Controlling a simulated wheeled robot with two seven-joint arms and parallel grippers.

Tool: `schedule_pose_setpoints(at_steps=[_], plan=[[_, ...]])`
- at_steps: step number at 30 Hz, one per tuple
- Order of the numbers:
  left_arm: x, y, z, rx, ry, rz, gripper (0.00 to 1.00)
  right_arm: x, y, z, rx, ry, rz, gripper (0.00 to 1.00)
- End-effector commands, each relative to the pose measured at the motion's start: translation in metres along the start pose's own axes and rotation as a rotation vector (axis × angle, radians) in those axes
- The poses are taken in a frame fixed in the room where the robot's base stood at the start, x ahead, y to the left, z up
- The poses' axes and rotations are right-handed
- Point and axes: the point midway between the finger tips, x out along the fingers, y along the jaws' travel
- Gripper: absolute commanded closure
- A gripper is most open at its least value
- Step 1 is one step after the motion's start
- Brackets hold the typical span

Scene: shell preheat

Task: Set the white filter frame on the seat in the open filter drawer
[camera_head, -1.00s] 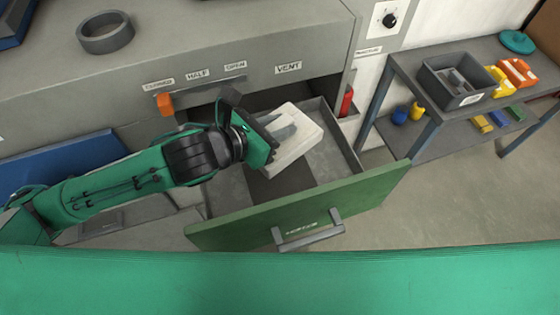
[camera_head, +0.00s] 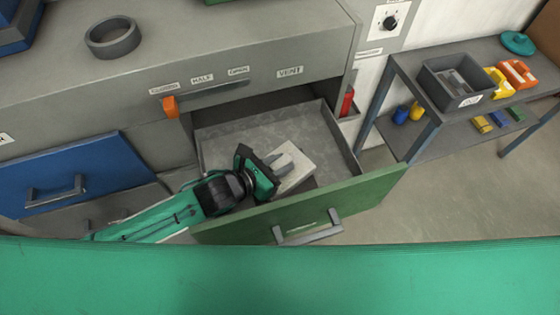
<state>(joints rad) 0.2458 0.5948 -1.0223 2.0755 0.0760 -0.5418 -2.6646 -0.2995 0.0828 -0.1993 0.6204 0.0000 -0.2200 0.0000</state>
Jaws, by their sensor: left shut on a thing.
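The white filter frame (camera_head: 300,163) is a pale block in the near part of the open filter drawer (camera_head: 225,146). My left gripper (camera_head: 283,165) is shut on it, coming in from the lower left over the drawer's left side. The frame lies low inside the drawer, slightly tilted in the picture. A darker patch, perhaps part of the seat, shows beside the frame; most of it is hidden under the frame and gripper. I cannot tell whether the frame touches the drawer floor. My right gripper is not in view.
The drawer's green front (camera_head: 372,196) with its grey handle (camera_head: 308,230) stands on the near side. A blue drawer (camera_head: 75,172) is at the left. An orange lever (camera_head: 170,106) sits above. A side table (camera_head: 400,68) holds a grey bin (camera_head: 455,86). The drawer's back part is empty.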

Motion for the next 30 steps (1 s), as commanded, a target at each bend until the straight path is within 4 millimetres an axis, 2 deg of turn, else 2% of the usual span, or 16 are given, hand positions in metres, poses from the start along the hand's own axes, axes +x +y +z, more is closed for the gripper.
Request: schedule_pose_setpoints(at_steps=[11,12,15,25,30], plan=[[0.002,0.0,-0.004,0.002,-0.003,0.0,1.0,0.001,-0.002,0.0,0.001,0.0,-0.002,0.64],[0.002,0.0,-0.004,0.001,-0.001,0.0,0.69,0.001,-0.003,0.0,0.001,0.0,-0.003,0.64],[0.002,0.0,-0.004,0.001,-0.001,0.0,0.53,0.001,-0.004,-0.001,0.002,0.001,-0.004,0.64],[0.0,0.0,0.0,0.0,-0.002,0.0,0.53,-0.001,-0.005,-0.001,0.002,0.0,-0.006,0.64],[-0.016,0.001,-0.004,0.004,-0.001,0.001,0.53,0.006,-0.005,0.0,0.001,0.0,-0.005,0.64]])
